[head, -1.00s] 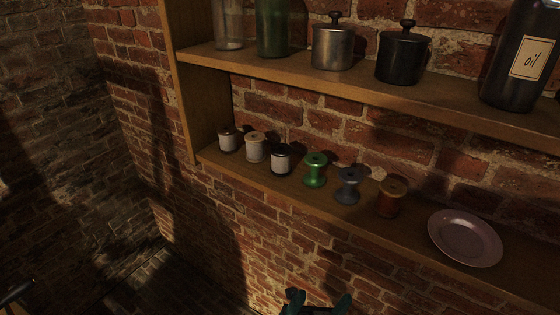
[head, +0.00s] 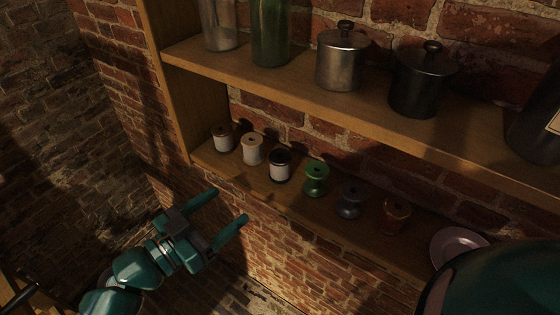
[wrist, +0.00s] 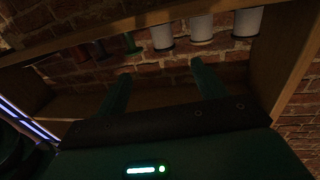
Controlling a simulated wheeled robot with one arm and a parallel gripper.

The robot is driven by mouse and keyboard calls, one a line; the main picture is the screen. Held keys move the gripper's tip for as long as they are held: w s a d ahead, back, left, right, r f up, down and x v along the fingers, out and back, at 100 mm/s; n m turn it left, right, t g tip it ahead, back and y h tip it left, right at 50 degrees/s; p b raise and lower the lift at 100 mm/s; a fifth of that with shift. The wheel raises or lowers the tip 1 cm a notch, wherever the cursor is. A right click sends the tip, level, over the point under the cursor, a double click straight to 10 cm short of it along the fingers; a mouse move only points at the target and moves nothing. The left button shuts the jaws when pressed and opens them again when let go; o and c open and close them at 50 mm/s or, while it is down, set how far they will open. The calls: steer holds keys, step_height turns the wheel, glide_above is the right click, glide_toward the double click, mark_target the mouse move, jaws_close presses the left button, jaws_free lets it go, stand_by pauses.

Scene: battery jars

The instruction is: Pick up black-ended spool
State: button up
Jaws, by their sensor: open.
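The black-ended spool (head: 280,165), wound with white thread, stands upright on the lower shelf between a pale wooden spool (head: 252,148) and a green spool (head: 316,178). My gripper (head: 231,204) is open and empty, in front of and below the lower shelf, apart from the spools. Its two fingers (wrist: 160,70) point toward the shelf in the wrist view.
The lower shelf (head: 235,175) also holds a brown-ended white spool (head: 222,137), a dark blue spool (head: 349,200), a reddish spool (head: 396,214) and a plate (head: 452,243). The upper shelf (head: 290,84) above bears bottles and lidded pots. Open space lies before the shelves.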

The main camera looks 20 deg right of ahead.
mark_target(272, 169)
steer(key=p+x, duration=0.3)
steer(key=x, duration=0.7)
steer(key=shift+d+r, duration=0.15)
steer(key=shift+d, duration=0.2)
steer(key=p+x, duration=0.1)
steer(key=x, duration=0.1)
steer(key=w+p+x, duration=0.1)
steer(key=p+x, duration=0.1)
steer(key=x, duration=0.1)
steer(key=shift+a, duration=0.2)
steer(key=shift+w+d, duration=0.2)
steer(key=shift+d, duration=0.3)
steer(key=c, duration=1.1)
steer(key=shift+o, duration=0.2)
steer(key=shift+a, duration=0.1)
